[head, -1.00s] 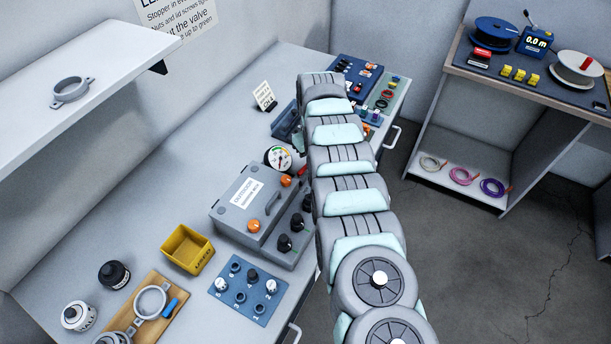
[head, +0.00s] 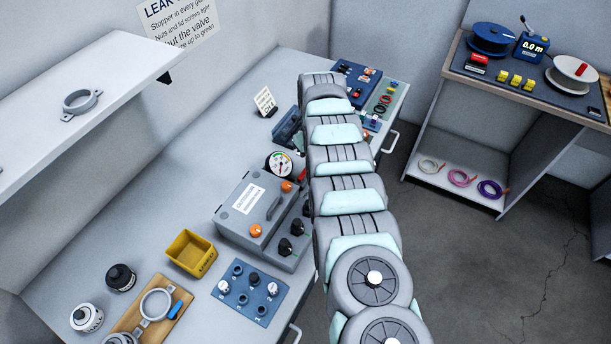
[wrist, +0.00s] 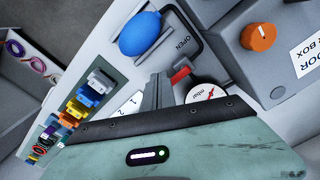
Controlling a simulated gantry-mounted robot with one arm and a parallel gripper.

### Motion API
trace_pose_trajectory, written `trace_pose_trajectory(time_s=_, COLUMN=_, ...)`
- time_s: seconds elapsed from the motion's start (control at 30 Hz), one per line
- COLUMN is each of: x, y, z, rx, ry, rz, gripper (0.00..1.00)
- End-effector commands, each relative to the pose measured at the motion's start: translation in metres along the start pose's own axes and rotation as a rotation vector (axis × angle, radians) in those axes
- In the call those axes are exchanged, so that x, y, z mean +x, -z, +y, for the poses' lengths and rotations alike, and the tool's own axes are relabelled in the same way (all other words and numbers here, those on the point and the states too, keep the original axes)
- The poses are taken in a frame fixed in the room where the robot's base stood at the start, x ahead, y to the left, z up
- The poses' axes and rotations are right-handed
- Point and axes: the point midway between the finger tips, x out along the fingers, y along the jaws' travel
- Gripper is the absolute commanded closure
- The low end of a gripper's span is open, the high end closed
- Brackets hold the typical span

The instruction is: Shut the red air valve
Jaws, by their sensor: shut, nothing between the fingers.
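The red air valve's lever (wrist: 181,75) shows in the wrist view, close to the white pressure gauge (wrist: 207,93) and a grey plate marked OPEN. In the head view a small red piece of the valve (head: 301,174) shows beside the gauge (head: 279,162), at the edge of my arm. My gripper (wrist: 160,78) is shut and empty; its grey fingers are just left of the red lever in the wrist view. I cannot tell whether they touch it. In the head view my arm hides the gripper.
A grey box with orange knobs (head: 242,209) stands near the gauge. A blue bulb (wrist: 140,34) lies near the OPEN plate. A yellow bin (head: 191,253) and blue panel (head: 250,290) are nearer. Coloured connectors (wrist: 88,95) line the left of the wrist view.

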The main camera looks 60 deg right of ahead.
Motion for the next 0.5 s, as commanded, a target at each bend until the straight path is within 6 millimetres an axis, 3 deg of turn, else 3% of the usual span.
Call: trace_pose_trajectory(time_s=0.5, x=-0.028, y=-0.002, z=0.000, rx=-0.002, ry=0.000, rz=0.000, gripper=1.00)
